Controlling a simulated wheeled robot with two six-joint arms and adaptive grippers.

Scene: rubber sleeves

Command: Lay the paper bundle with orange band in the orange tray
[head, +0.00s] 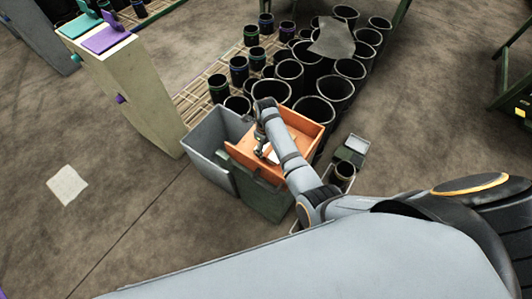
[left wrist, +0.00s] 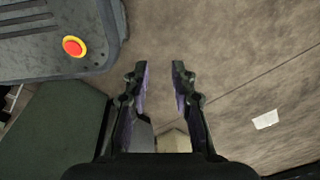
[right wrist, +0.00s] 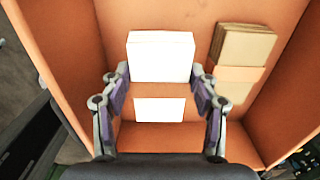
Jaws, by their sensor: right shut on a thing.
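The white paper bundle (right wrist: 160,55) with an orange band (right wrist: 160,90) across it is between the fingers of my right gripper (right wrist: 160,72), which is shut on its sides. In the head view, the right gripper (head: 263,148) is over the orange tray (head: 305,122), with a bit of white paper showing beside it. In the right wrist view the bundle is inside the tray's walls; whether it touches the tray's floor I cannot tell. My left gripper (left wrist: 158,85) is open and empty above the floor, away from the tray.
A tan paper bundle (right wrist: 245,45) with a pale orange band lies in the tray, right of the held one. A grey bin (head: 205,160) and a green bin (head: 265,200) adjoin the tray. Several black sleeves (head: 290,72) stand behind. A cream cabinet (head: 135,90) is left.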

